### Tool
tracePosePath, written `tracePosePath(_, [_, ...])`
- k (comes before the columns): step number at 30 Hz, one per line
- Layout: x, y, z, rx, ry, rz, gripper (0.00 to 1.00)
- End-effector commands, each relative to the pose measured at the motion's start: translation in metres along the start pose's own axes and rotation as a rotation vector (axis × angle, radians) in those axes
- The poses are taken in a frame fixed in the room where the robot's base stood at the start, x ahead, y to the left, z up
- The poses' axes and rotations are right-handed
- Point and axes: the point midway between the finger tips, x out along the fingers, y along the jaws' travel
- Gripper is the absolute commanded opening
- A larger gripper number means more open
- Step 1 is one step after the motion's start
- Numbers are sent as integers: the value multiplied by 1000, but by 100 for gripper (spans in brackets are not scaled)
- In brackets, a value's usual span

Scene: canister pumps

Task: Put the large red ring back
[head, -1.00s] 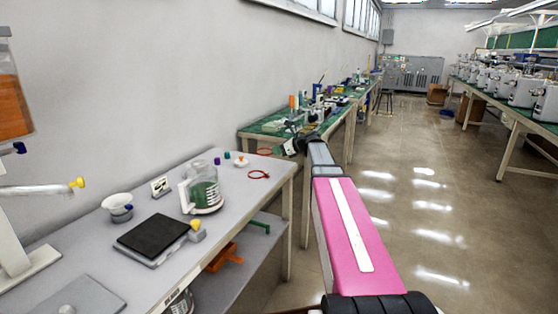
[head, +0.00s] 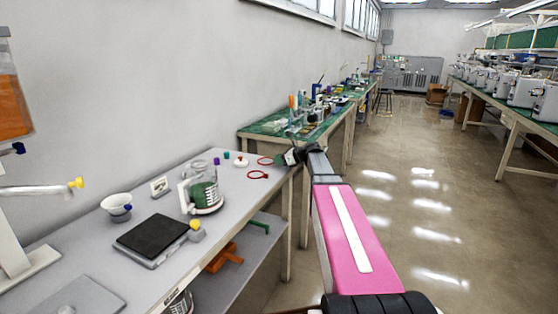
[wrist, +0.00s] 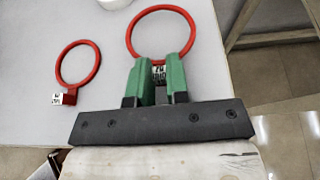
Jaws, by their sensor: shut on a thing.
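My gripper (wrist: 159,70) is shut on the tagged end of the large red ring (wrist: 130,32) in the wrist view. The fingers are green and the ring's loop extends beyond them, above the grey table. In the head view the ring (head: 265,161) is at the table's far right corner, with my gripper (head: 284,158) just right of it. I cannot tell whether the ring touches the tabletop. A smaller red ring (wrist: 60,66) with a tagged end lies on the table left of my gripper; it also shows in the head view (head: 258,175).
The grey table (head: 225,228) also holds a glass jug (head: 204,192), a black-topped scale (head: 152,235), a white bowl (head: 116,204) and small coloured caps. A green-topped bench (head: 265,129) stands beyond the table. Open floor is to the right.

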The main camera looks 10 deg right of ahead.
Motion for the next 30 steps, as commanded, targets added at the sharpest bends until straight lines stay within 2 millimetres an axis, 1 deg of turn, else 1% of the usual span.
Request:
tracePosePath(12, [3,0,-8,0,-1,0,0])
tracePosePath(13, [3,0,-8,0,-1,0,19])
tracePosePath(14, [3,0,-8,0,-1,0,29])
tracePosePath(15, [3,0,-8,0,-1,0,41])
tracePosePath(25, [3,0,-6,0,0,0,41])
tracePosePath(29, [-1,0,2,-1,0,0,41])
tracePosePath(30, [-5,0,4,0,0,-1,41])
